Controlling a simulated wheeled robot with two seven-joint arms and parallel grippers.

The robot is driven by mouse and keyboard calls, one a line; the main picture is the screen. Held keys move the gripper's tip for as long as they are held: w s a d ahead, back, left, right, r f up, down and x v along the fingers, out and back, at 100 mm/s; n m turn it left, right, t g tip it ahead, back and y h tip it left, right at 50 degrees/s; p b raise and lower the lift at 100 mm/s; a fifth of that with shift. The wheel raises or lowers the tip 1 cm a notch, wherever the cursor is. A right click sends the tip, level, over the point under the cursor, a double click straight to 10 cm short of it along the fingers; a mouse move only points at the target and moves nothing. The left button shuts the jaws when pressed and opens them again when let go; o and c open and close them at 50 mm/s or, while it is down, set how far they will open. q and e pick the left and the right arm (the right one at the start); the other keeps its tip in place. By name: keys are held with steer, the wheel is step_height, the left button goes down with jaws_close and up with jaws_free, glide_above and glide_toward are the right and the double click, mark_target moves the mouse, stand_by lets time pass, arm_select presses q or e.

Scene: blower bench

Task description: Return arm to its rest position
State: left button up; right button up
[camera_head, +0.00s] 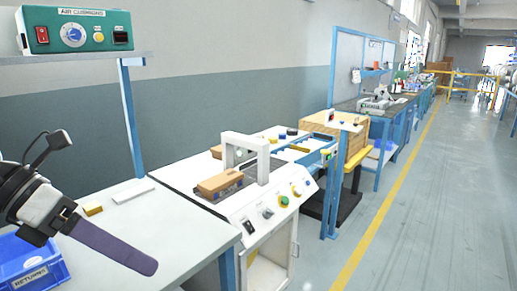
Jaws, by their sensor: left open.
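My left arm comes in from the left edge, and its left gripper (58,222) is in the air over the near left of the grey bench (175,226). The gripper is open. A long, flat, dark purple piece (115,250) reaches from the gripper's end toward the lower right, above the bench top. I cannot tell whether it is part of my gripper or a separate thing. My right gripper is out of view.
A blue bin (28,262) labelled RETURNS sits below the gripper. A green control box (78,30) stands on a shelf above. A white machine (262,205) with a brown box (220,184) stands right of the bench. The floor (420,220) at right is clear.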

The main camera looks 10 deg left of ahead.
arm_select(q)
steer(key=w+d+f+n+t+h+b, duration=0.1)
steer(key=w+d+f+n+t+h, duration=0.35)
steer(key=d+n+h, duration=0.35)
steer(key=w+a+f+n+t+y+b, duration=0.15)
steer(key=f+n+t+y, duration=0.3)
steer(key=f+n, duration=0.6)
steer(key=w+a+f+n+t+y+p, duration=0.1)
steer(key=a+f+n+t+y, duration=0.25)
steer(key=f+n+y, duration=0.45)
steer(key=s+d+f+n+g, duration=0.2)
steer(key=s+f+n, duration=0.2)
steer(key=f, duration=0.3)
steer(key=s+d+f+n+g+b, duration=0.1)
steer(key=s+d+f+n+g, duration=0.2)
steer(key=s+f, duration=0.4)
steer(key=s+d+f+n+g+y, duration=0.1)
steer(key=s+d+f+n+g, duration=0.1)
steer(key=s+f+n, duration=0.3)
step_height(320, 180, down, 4)
steer(key=shift+s+d+f, duration=0.15)
steer(key=shift+s+d, duration=0.3)
steer(key=shift+d, duration=0.3)
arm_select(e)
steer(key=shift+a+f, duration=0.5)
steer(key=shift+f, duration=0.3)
